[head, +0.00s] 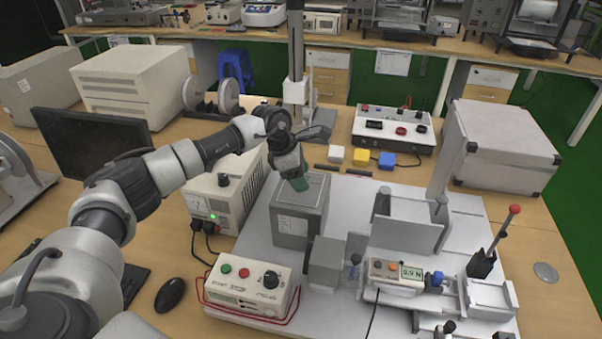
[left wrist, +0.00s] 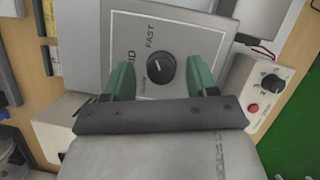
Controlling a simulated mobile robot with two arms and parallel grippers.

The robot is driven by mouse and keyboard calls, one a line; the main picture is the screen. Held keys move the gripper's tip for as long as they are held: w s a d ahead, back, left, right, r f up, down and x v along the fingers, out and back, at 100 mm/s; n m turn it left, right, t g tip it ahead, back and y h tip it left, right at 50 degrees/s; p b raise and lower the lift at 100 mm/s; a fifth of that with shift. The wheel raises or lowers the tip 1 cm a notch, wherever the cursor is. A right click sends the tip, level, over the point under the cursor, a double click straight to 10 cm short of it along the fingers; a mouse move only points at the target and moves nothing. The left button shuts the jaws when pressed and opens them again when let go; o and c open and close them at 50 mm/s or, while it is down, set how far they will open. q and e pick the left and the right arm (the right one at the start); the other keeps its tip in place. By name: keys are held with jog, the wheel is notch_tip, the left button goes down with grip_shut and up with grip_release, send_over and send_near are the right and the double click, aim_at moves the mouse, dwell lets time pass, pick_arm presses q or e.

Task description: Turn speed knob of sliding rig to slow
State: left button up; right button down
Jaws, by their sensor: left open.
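The speed knob (left wrist: 160,68) is black and round, on a grey panel (left wrist: 185,30) in the left wrist view. My right gripper is not seen.
A control box (head: 240,293) with green and red buttons stands in front of the grey box. A power supply (head: 213,200) is close at left. The sliding rig's plates (head: 405,223) and a red-tipped lever (head: 487,255) stand at right. White, yellow and blue blocks (head: 361,156) lie behind.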

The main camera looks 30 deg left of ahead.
pick_arm(q)
jog(key=shift+d+f, duration=0.1)
jog(key=shift+f, duration=0.15)
jog(key=c, duration=0.9)
